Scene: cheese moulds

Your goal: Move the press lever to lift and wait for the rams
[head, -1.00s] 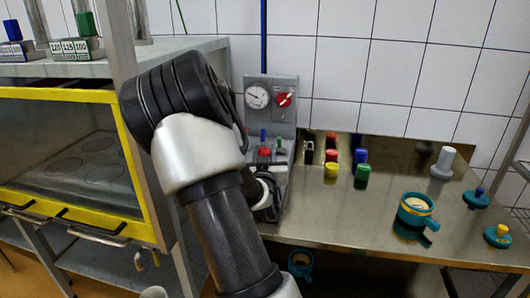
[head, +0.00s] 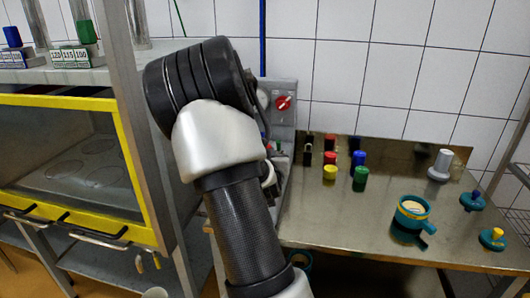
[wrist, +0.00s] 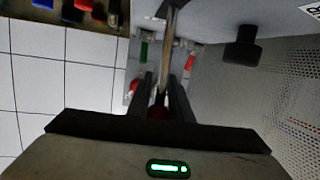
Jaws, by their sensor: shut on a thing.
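In the wrist view a thin metal lever (wrist: 168,45) runs down between the fingers of my gripper (wrist: 163,88). A dark red knob (wrist: 157,112) sits at its near end, between the fingers. The gripper is shut on this lever. Behind it is a grey panel with a green part (wrist: 143,52) and red parts (wrist: 190,63). In the head view the grey press panel (head: 287,88) with a red dial knob (head: 283,102) stands against the wall. My arm hides the gripper, the lever and most of the gauge there. The rams cannot be made out.
A steel table (head: 340,225) lies to the right. Several coloured cylinders, one green (head: 360,178), stand near its back. A teal mould (head: 411,214) and a grey plunger-like piece (head: 440,165) are further right. A yellow-framed cabinet (head: 130,165) stands to the left.

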